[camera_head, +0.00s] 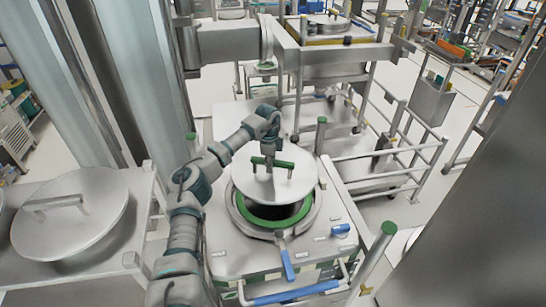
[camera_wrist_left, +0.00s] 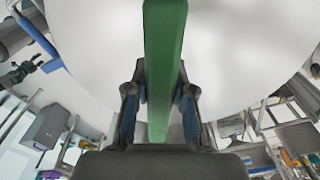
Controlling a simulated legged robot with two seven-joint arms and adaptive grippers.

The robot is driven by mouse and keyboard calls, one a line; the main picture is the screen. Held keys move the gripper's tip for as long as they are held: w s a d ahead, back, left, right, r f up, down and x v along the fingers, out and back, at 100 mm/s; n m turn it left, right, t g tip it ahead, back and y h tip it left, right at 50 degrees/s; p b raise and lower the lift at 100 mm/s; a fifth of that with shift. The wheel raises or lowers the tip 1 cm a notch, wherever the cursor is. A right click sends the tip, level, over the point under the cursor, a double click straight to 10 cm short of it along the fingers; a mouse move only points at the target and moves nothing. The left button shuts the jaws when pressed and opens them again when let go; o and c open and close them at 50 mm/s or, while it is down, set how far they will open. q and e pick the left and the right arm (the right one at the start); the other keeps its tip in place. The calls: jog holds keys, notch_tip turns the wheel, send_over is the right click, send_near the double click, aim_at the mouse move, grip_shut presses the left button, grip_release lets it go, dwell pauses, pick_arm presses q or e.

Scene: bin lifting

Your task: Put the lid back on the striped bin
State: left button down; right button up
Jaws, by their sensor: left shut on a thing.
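In the head view my left gripper (camera_head: 270,162) is shut on the green bar handle (camera_head: 287,164) of a round white-grey lid (camera_head: 300,185). The lid is over the far part of the bin's round opening. The dark opening and its green rim (camera_head: 262,221) show at the near side, so the lid is off centre. In the left wrist view the green handle (camera_wrist_left: 163,60) runs between the two fingers (camera_wrist_left: 160,100), with the pale lid (camera_wrist_left: 240,50) behind it. The bin (camera_head: 228,262) has a striped band low on its front, partly cut off. My right gripper is not in view.
Another round metal lid (camera_head: 90,225) with a grey handle lies on a stand at the left. A blue handle (camera_head: 287,263) sticks out at the bin's front, near a blue-gripped bar (camera_head: 292,294). Green-capped posts (camera_head: 388,230) stand around the bin. Railings (camera_head: 385,165) are to the right.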

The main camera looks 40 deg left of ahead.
aim_at(269, 177)
pick_arm(q)
jog(key=f, duration=0.1)
jog(key=a+f+m, duration=0.1)
jog(key=f, duration=0.1)
jog(key=shift+s+f, duration=0.2)
jog(key=shift+f, duration=0.1)
jog(key=shift+d+f, duration=0.2)
jog(key=shift+f, duration=1.4)
jog(key=shift+a+f, duration=0.1)
jog(key=shift+f, duration=0.75)
notch_tip(269, 177, down, 5)
jog(key=b, duration=0.4)
jog(key=shift+s, duration=0.1)
jog(key=shift+f, duration=0.15)
jog(key=shift+s+d+f, duration=0.2)
jog(key=shift+f, duration=0.3)
